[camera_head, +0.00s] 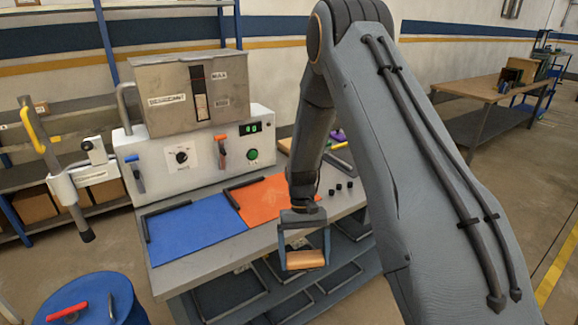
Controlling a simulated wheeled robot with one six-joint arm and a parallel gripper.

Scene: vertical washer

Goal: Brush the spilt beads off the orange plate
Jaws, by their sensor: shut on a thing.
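The orange plate (262,200) lies flat on the bench top, right of a blue plate (195,232). A dark bar runs along its left side, and my arm and gripper cover part of its right side. My gripper (303,256) points down near the bench's front edge, below and right of the orange plate in the picture. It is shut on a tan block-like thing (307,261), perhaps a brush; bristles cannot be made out. I cannot make out any beads on the visible part of the orange plate.
A washer machine (190,150) with a metal hopper and levers stands behind the plates. Several small black pieces (338,187) sit on the bench right of the orange plate. A blue drum (75,300) with a red-handled tool stands at front left. Open racks lie below the bench.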

